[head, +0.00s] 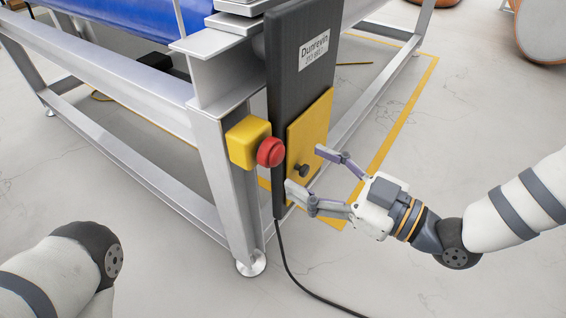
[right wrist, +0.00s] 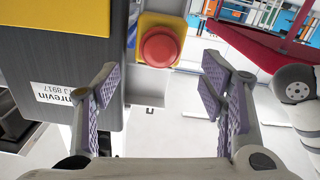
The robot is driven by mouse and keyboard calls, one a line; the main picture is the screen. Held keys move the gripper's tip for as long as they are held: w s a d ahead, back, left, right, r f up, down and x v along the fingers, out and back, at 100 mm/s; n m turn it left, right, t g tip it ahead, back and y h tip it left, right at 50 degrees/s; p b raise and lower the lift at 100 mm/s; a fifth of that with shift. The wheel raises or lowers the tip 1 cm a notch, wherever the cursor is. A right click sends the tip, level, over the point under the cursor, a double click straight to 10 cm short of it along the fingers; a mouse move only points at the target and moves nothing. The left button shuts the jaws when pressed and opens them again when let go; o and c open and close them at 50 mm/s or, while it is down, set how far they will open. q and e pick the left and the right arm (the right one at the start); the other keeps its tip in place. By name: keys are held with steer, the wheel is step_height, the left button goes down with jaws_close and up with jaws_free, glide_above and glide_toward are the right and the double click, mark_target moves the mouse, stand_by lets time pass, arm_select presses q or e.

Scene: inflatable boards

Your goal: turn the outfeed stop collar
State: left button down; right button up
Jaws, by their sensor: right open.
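The outfeed stop is a red round mushroom head (head: 270,152) on a yellow box (head: 246,143) at the conveyor frame's corner post. In the right wrist view the red head (right wrist: 160,46) is ahead, in line with the space between the fingers, with the yellow box (right wrist: 175,20) behind it. I cannot make out a separate collar. My right gripper (head: 306,168) is open and empty, to the right of the red head and apart from it. Its fingers also show in the right wrist view (right wrist: 160,85). My left arm shows at lower left; its gripper is out of view.
A dark panel (head: 290,60) with a white label (head: 317,53) and a yellow plate (head: 318,115) with a black knob (head: 302,170) stands beside the stop. A black cable (head: 290,270) runs to the floor. A blue conveyor belt (head: 140,14) lies behind.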

mark_target(281, 157)
steer(key=b+x, duration=0.1)
steer(key=x, duration=0.5)
steer(key=shift+w, duration=0.1)
steer(key=c, duration=1.2)
steer(key=shift+m+p, duration=0.65)
steer(key=shift+m, duration=2.35)
